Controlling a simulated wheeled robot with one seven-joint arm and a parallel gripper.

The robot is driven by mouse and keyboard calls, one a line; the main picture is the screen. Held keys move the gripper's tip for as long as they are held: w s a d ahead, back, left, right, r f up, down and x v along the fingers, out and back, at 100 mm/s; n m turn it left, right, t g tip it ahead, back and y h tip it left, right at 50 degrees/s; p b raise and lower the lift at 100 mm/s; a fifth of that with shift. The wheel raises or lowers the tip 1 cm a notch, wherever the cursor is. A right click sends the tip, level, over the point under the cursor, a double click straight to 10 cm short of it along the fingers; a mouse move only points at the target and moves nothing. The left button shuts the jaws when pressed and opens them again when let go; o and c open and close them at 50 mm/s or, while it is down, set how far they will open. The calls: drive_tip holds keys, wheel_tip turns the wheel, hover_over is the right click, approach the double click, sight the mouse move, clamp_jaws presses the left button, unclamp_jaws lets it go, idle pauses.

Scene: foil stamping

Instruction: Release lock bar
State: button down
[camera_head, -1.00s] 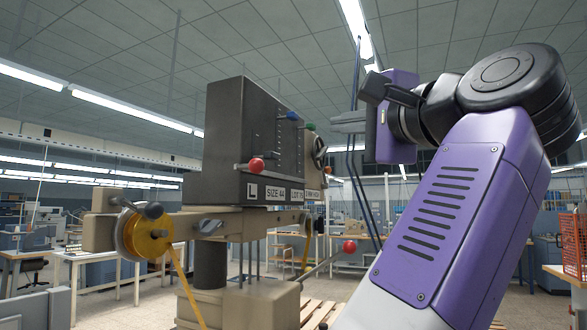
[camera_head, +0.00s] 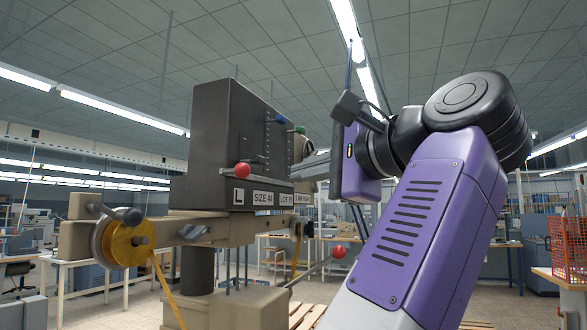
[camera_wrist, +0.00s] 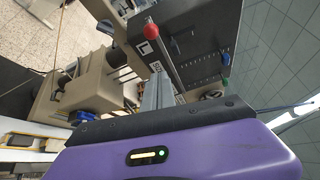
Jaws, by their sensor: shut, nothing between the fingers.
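The stamping machine has a dark upper block (camera_head: 225,135) with labels on its lower edge. A red ball knob (camera_head: 242,170) on a thin rod sticks out of the block's front; the knob also shows in the wrist view (camera_wrist: 151,31). A second rod with a red ball (camera_head: 338,251) slants out lower right. I cannot tell for certain which is the lock bar. My gripper (camera_head: 308,168) is shut and empty, at the right end of the block in the head view. In the wrist view its grey fingers (camera_wrist: 158,78) point toward the red knob, seemingly apart from it.
Blue (camera_head: 281,118) and green (camera_head: 301,130) knobs stand on the block's right face. A yellow foil reel (camera_head: 128,243) hangs at the machine's left. A wooden pallet (camera_head: 305,315) lies below right. An orange mesh crate (camera_head: 568,245) stands far right.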

sight(240, 172)
drive_tip(key=w+a+p, duration=0.3)
drive_tip(key=a, duration=0.4)
drive_tip(key=shift+a+p, duration=0.15)
drive_tip(key=shift+p, duration=0.2)
drive_tip(key=shift+r, duration=0.1)
drive_tip(key=shift+s+a+b, duration=0.1)
drive_tip(key=shift+s+a, duration=0.15)
drive_tip(key=shift+s, duration=0.4)
drive_tip(key=shift+s+a+b, duration=0.15)
drive_tip(key=shift+s+a, duration=0.05)
drive_tip(key=shift+s, duration=0.45)
drive_tip(key=shift+s+a+b, duration=0.1)
drive_tip(key=shift+s+a, duration=0.15)
drive_tip(key=shift+s, duration=0.4)
